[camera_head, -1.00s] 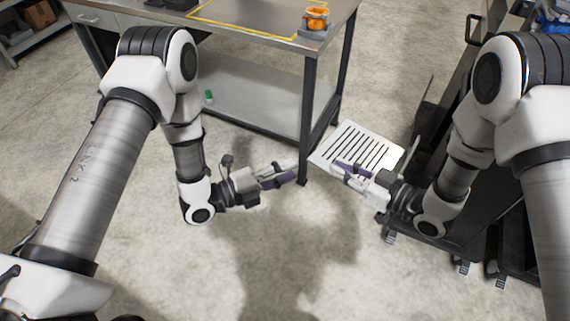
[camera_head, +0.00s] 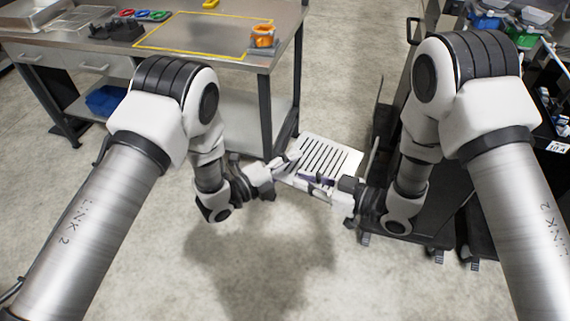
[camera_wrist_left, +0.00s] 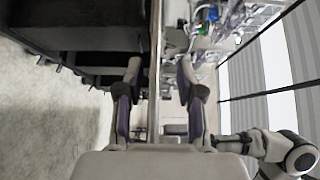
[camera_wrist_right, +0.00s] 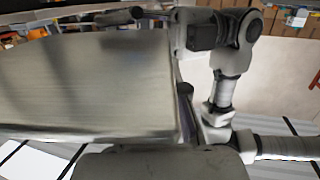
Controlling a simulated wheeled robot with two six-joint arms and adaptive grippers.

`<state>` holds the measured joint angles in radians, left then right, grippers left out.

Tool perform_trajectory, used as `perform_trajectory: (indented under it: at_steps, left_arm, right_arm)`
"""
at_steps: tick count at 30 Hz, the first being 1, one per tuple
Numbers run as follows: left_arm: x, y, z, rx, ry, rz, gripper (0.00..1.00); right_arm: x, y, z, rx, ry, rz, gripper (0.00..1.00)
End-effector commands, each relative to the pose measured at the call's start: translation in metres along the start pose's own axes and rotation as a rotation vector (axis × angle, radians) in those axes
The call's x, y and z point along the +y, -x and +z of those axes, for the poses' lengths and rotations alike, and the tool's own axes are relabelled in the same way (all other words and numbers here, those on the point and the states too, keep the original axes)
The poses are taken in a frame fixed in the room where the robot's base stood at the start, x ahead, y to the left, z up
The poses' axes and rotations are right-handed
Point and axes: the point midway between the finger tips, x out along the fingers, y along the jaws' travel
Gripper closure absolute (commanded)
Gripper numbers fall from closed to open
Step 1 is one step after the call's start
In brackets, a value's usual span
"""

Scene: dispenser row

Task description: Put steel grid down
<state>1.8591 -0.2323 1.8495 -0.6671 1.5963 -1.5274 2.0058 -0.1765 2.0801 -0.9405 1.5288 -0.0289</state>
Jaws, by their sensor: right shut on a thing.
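The steel grid (camera_head: 336,152) is a pale slotted plate in the middle of the head view, held out above the floor. My right gripper (camera_head: 316,181) is shut on its near edge. My left gripper (camera_head: 283,164) is at its left near corner. In the left wrist view, the left gripper (camera_wrist_left: 160,105) has its fingers apart, with a thin upright edge between them. Contact between these fingers and the grid cannot be made out. In the right wrist view a pale, blurred panel fills the left side, and the fingertips are hidden.
A steel workbench (camera_head: 205,58) stands at the back left, with a yellow-outlined area (camera_head: 152,45), an orange object (camera_head: 263,36) and a dark rack (camera_head: 117,31). A dark wheeled cart (camera_head: 405,225) stands close on the right. The floor in front (camera_head: 290,275) is clear.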

Motion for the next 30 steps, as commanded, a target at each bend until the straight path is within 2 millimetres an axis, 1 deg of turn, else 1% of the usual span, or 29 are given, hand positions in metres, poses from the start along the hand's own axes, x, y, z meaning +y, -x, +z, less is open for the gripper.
perform_trajectory:
  at_steps: [2, 3, 5, 6, 10, 11, 12, 13, 23, 26, 29, 30]
  left_arm:
    - [0.000, 0.000, 0.000, 0.000, 0.000, 0.000, 0.62]
    - [0.000, 0.000, 0.000, 0.000, 0.000, 0.000, 0.77]
    - [0.000, 0.000, 0.000, 0.000, 0.000, 0.000, 0.98]
    - [0.000, 0.000, 0.000, 0.000, 0.000, 0.000, 1.00]
    - [-0.001, 0.000, 0.000, 0.000, 0.000, -0.002, 1.00]
    - [-0.001, 0.000, 0.000, 0.000, -0.001, -0.003, 1.00]
    - [-0.001, 0.000, 0.000, 0.000, -0.001, -0.003, 1.00]
    - [-0.001, 0.000, 0.000, 0.000, -0.001, -0.003, 1.00]
    - [-0.001, 0.001, 0.000, 0.000, -0.001, -0.001, 1.00]
    - [-0.001, 0.001, 0.000, 0.000, -0.001, -0.001, 1.00]
    - [0.000, 0.001, 0.000, 0.000, 0.000, -0.001, 1.00]
    - [0.000, 0.001, 0.000, 0.000, 0.000, -0.001, 1.00]
  right_arm:
    - [0.000, 0.000, 0.000, 0.001, 0.001, 0.000, 1.00]
    - [0.000, 0.000, 0.000, 0.001, 0.001, 0.000, 1.00]
    - [0.000, 0.000, 0.000, 0.001, 0.001, 0.000, 1.00]
    - [0.000, 0.000, 0.000, 0.000, 0.001, 0.000, 1.00]
    - [0.000, 0.000, 0.000, -0.001, 0.000, 0.001, 1.00]
    - [0.000, 0.000, 0.000, -0.001, 0.000, 0.001, 0.81]
    - [0.000, 0.000, 0.000, -0.001, 0.000, 0.001, 0.67]
    - [0.000, 0.000, 0.000, -0.001, 0.000, 0.001, 0.59]
    - [0.001, 0.002, 0.000, 0.000, -0.001, 0.001, 0.59]
    - [0.002, 0.013, 0.000, -0.001, -0.003, 0.005, 0.59]
    - [0.002, 0.034, -0.001, 0.002, -0.006, 0.007, 0.59]
    - [0.003, 0.044, 0.000, 0.001, -0.006, 0.009, 0.59]
